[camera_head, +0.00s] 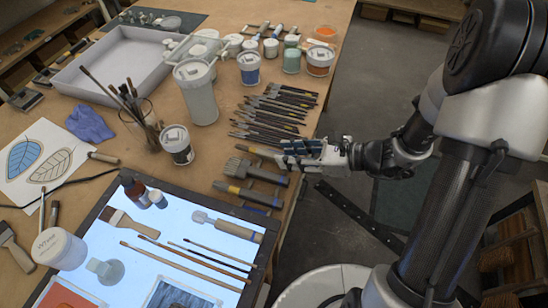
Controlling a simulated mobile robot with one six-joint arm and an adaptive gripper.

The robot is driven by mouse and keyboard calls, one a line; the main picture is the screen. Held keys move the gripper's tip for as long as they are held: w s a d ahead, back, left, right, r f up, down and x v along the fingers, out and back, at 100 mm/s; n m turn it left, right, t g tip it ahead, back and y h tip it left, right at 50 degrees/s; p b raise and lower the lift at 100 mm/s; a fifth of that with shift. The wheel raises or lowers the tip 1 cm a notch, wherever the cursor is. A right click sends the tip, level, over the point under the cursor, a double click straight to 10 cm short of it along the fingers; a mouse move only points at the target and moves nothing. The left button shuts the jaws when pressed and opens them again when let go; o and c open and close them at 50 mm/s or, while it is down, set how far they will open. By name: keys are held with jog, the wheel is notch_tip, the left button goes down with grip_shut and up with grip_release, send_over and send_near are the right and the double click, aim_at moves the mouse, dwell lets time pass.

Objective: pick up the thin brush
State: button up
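Several thin brushes lie side by side on the lit panel (190,222), all slanting down to the right. A long brown one (180,267) is nearest the front, and a slimmer dark one (217,251) lies farther back. I cannot tell which is the task's thin brush. A row of dark-handled brushes (268,122) also lies on the wooden table. My gripper (284,156) is at the table's right edge, over or beside the handles of wider brushes. Its fingers point left and I cannot see the gap between them. It is well apart from the brushes on the panel.
A wide flat brush (256,171) lies just below my gripper. A jar of upright brushes (139,117), a tall white container (196,95) and paint jars (249,68) stand farther back. A grey tray (100,85) is at the back left. Open floor lies right of the table.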

aim_at(265, 154)
jog(key=b+x, duration=0.1)
jog(key=x, duration=0.2)
jog(key=shift+a+f, duration=0.15)
jog(key=shift+a, duration=0.05)
grip_shut()
